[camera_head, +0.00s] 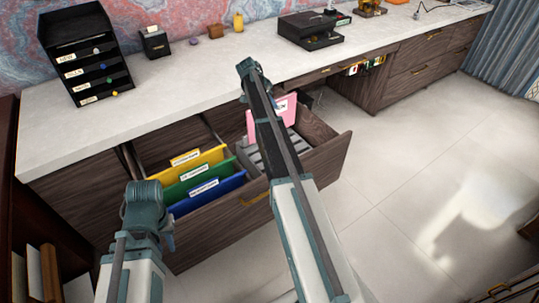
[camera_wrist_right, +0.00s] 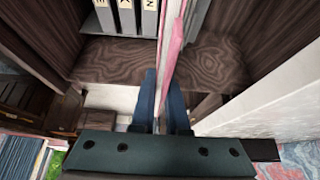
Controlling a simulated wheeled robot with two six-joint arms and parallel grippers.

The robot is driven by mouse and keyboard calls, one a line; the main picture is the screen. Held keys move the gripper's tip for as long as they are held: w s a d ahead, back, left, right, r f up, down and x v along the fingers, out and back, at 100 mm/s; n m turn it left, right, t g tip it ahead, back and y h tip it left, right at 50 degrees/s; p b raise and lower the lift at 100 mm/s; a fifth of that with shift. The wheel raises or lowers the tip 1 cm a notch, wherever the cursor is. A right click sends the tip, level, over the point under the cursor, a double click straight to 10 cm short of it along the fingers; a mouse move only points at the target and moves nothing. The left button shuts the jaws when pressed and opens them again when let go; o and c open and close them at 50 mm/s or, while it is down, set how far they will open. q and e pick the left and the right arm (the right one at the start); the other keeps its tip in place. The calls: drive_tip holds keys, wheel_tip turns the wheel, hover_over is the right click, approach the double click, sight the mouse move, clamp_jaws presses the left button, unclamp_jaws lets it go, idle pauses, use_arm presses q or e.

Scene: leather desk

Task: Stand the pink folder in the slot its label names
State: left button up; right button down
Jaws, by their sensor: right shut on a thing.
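The pink folder (camera_head: 289,115) is upright at the drawer's right part in the head view, with a white label whose mark is too small to read.
The open wooden drawer (camera_head: 228,228) also holds a yellow (camera_head: 207,160), a green (camera_head: 181,188) and a blue folder (camera_head: 226,185) on the left. A black letter tray (camera_head: 85,55) and a black box (camera_head: 310,30) stand on the white desktop (camera_head: 200,75).

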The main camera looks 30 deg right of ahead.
wheel_tip(320, 180, down, 18)
drive_tip(key=b, duration=1.8)
drive_tip(key=shift+s+r, duration=0.1)
drive_tip(key=shift+s, duration=0.05)
drive_tip(key=shift+f, duration=0.2)
drive_tip(key=c, duration=0.9)
unclamp_jaws()
drive_tip(key=shift+r, duration=0.15)
